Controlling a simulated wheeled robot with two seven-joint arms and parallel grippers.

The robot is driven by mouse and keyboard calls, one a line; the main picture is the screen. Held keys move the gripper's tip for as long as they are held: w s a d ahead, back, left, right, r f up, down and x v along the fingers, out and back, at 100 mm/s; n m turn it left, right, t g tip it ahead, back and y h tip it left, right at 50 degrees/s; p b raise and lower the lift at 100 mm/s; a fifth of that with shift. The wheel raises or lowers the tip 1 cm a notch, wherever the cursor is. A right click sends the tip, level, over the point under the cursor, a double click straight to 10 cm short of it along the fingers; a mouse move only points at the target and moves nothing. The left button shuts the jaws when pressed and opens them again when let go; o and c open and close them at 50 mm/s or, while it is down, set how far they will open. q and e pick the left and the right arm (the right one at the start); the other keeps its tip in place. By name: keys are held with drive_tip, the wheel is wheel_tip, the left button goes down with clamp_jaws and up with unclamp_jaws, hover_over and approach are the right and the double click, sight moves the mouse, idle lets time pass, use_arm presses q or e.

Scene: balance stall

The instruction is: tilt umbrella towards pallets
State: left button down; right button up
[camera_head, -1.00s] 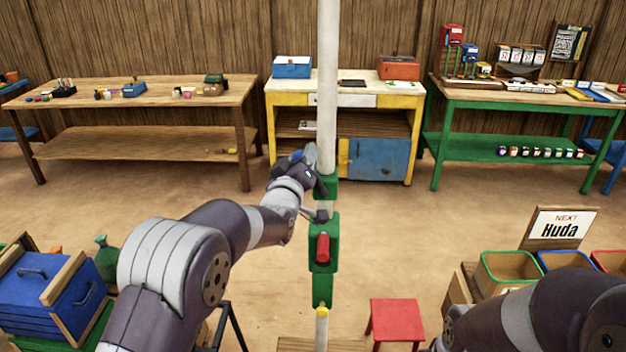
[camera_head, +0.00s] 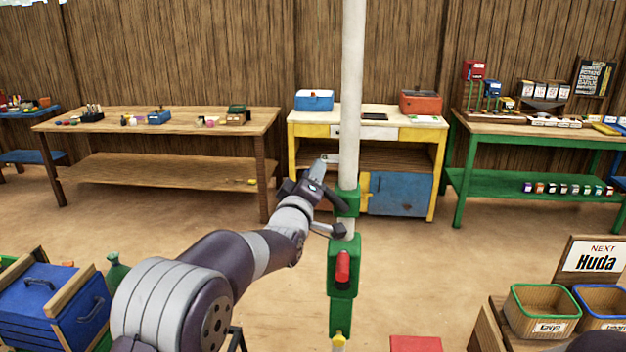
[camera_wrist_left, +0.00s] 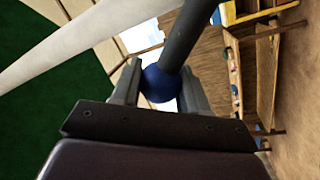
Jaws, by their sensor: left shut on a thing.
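The umbrella's white pole (camera_head: 352,90) stands upright in the head view, with a green collar (camera_head: 347,203) and a green housing with a red handle (camera_head: 342,266) below. Its canopy is out of the head view. My left gripper (camera_head: 318,180) is beside the pole, just left of the upper collar. In the left wrist view the gripper (camera_wrist_left: 160,92) is shut on a blue ball knob (camera_wrist_left: 160,84) at the end of a dark rod (camera_wrist_left: 185,35). The white pole crosses that view at upper left (camera_wrist_left: 75,45), beside a large dark green surface. My right gripper is not in view.
A wooden table (camera_head: 150,124), a yellow cabinet (camera_head: 300,120) and a green table (camera_head: 460,125) stand along the back fence. Blue crates (camera_head: 45,300) are at front left. Bins (camera_head: 545,322) and a sign (camera_head: 597,257) are at front right. A red stool (camera_head: 415,343) is near the pole.

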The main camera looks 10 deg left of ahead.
use_arm(q)
drive_tip(key=shift+a+r, duration=0.1)
drive_tip(key=c, duration=0.6)
unclamp_jaws()
drive_tip(key=shift+a, duration=0.2)
drive_tip(key=shift+s, duration=0.15)
drive_tip(key=s+b, duration=0.1)
drive_tip(key=s, duration=0.3)
drive_tip(key=s+a+f+b, duration=0.1)
drive_tip(key=s+b, duration=0.1)
drive_tip(key=s, duration=0.2)
drive_tip(key=s+f+b, duration=0.1)
drive_tip(key=s, duration=0.3)
drive_tip(key=shift+s+a+b, duration=0.15)
drive_tip(key=shift+a+b, duration=0.15)
drive_tip(key=shift+a, duration=0.1)
